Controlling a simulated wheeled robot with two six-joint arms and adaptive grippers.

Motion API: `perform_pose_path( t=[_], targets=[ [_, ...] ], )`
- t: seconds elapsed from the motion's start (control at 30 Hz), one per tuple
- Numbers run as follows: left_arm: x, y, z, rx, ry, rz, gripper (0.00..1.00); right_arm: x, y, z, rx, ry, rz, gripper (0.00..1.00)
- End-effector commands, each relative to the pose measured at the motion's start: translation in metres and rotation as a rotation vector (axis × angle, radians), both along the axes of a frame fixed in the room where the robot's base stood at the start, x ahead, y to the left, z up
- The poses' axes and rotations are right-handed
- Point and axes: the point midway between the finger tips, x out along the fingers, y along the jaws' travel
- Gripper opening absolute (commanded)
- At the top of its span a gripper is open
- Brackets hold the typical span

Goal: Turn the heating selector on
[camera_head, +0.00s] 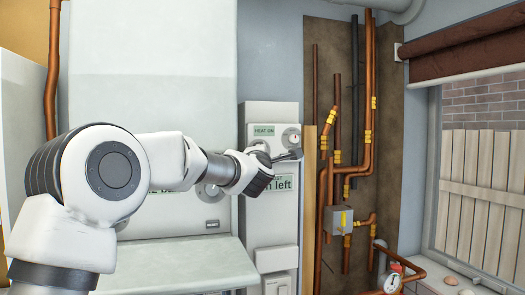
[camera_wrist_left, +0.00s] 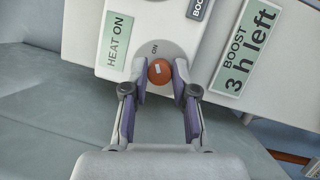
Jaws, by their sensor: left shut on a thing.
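The heating selector (camera_wrist_left: 160,71) is a round orange-brown knob with a white mark, set on a pale dial plate with "ON" printed beside it. My left gripper (camera_wrist_left: 161,75) has its two fingers on either side of the knob, closed on it. In the head view my left gripper (camera_head: 288,156) reaches the front of the white control unit (camera_head: 270,111) and hides part of it. A green "HEAT ON" label (camera_wrist_left: 118,40) lies next to the dial; it also shows in the head view (camera_head: 263,131). My right gripper is not in view.
A "BOOST 3 h left" display (camera_wrist_left: 245,48) is beside the dial, partly covered by my wrist in the head view. Copper pipes (camera_head: 369,90) run on a brown board to the right. A large white machine (camera_head: 150,70) stands behind my left arm.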

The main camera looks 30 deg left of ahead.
Motion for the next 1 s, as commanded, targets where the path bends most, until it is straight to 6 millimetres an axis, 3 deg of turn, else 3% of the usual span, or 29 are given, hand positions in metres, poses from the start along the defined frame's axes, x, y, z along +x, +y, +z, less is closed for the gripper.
perform_pose_path(
  t=[0.37, 0.4, 0.47, 0.8, 1.0],
  targets=[
    [-0.002, 0.002, 0.006, 0.007, -0.006, 0.006, 0.0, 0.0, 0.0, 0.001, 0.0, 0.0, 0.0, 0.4],
    [-0.002, 0.002, 0.006, 0.007, -0.006, 0.006, 0.31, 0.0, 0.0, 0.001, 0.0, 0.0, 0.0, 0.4],
    [-0.001, 0.002, 0.006, 0.007, -0.006, 0.006, 0.52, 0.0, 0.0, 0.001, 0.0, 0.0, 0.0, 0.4],
    [-0.003, -0.001, 0.002, 0.005, 0.0, 0.002, 0.52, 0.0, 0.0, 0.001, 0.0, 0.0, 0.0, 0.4],
    [-0.033, -0.015, -0.002, 0.005, 0.001, 0.002, 0.52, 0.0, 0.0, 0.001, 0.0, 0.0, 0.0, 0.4]
  ],
)
